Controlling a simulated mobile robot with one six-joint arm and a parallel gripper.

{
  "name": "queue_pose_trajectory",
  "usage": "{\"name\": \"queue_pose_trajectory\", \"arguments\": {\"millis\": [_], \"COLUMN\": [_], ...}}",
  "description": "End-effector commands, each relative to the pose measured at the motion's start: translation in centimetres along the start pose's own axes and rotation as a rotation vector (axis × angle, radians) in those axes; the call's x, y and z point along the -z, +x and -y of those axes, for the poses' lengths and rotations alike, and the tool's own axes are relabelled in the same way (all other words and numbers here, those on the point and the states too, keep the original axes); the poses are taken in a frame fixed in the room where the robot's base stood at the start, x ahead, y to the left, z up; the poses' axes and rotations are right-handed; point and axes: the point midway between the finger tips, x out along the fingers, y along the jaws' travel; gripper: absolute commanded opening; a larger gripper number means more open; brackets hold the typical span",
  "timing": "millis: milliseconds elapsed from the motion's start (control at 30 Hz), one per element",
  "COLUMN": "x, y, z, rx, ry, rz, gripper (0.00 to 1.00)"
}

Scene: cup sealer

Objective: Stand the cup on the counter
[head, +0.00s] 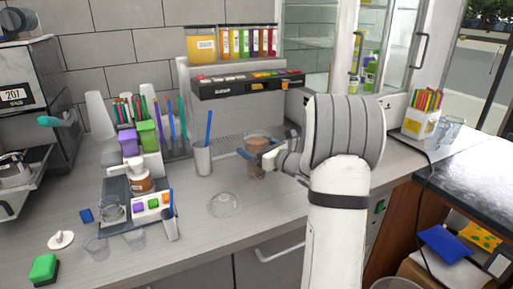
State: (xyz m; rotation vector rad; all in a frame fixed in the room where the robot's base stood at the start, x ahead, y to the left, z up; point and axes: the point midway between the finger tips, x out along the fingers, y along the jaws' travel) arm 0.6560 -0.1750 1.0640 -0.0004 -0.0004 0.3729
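A clear cup with brown drink (256,150) stands or is held upright above the middle of the counter (290,200), in front of the drink dispenser's drip grille. My gripper (258,155) reaches it from the right, and its blue-tipped fingers are at the sides of the cup. The fingers appear to be closed around the cup. The cup's base is near the counter surface; I cannot tell whether it touches. Part of the far finger is hidden by the cup.
A clear dome lid (225,204) lies on the counter in front. A metal cup with a blue straw (204,155) stands just left of my gripper. The dispenser (248,85) is behind. A caddy with bottles (140,190) is at left. The counter's front right is fairly clear.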

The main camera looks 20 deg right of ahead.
Motion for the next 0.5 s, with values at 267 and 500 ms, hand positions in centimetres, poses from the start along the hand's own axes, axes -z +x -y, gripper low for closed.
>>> {"name": "queue_pose_trajectory", "arguments": {"millis": [267, 500], "x": [0.0, -0.1], "y": [0.0, -2.0], "z": [0.0, 0.1], "rx": [-0.001, 0.003], "ry": [0.0, 0.001], "rz": [0.0, 0.001], "gripper": [0.98, 0.98]}}
